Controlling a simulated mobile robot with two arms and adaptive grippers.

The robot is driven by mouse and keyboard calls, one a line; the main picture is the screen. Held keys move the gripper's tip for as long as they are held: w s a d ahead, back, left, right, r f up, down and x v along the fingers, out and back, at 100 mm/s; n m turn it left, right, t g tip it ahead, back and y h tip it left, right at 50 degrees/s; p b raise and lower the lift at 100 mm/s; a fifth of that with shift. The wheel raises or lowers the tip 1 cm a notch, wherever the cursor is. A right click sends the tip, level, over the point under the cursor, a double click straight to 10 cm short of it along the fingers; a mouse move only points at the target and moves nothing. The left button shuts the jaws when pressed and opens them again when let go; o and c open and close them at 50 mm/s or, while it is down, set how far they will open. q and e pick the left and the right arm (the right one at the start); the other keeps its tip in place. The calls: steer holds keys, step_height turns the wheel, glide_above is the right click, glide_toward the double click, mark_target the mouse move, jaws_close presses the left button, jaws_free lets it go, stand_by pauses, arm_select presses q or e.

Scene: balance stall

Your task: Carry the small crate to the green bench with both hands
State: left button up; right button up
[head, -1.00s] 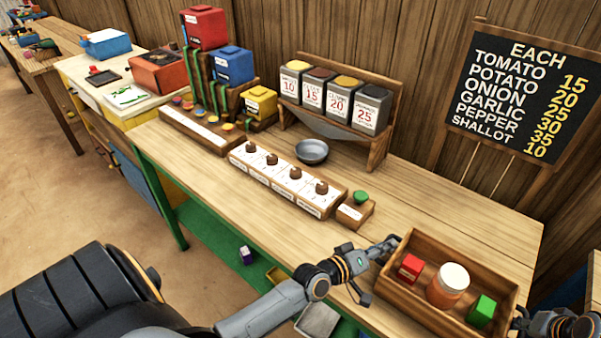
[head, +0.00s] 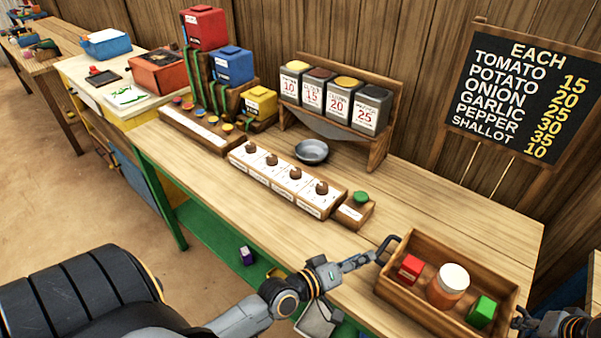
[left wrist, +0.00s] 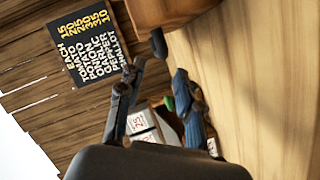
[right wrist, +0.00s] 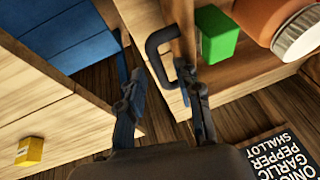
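The small wooden crate (head: 405,303) stands on the wood-topped bench with green legs (head: 420,208), at its front right. It holds a red box (head: 410,268), a jar with a white lid (head: 448,286) and a green box (head: 481,312). My left gripper (head: 372,259) is at the crate's dark left handle (head: 388,249). In the left wrist view its fingers (left wrist: 158,70) are apart, with the handle (left wrist: 159,43) just beyond the tips. My right gripper (right wrist: 160,80) is open, the right handle (right wrist: 153,50) just ahead of its fingers. No grip shows.
A green-button block (head: 355,211) and a row of knobbed blocks (head: 285,181) stand left of the crate. A metal bowl (head: 311,152) and labelled canisters (head: 340,97) are behind. A price board (head: 515,90) stands at the back. The bench top behind the crate is clear.

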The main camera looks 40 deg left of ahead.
steer(key=v, duration=0.8)
steer(key=shift+r, duration=0.4)
steer(key=shift+s+d, duration=0.1)
steer(key=shift+s, duration=0.05)
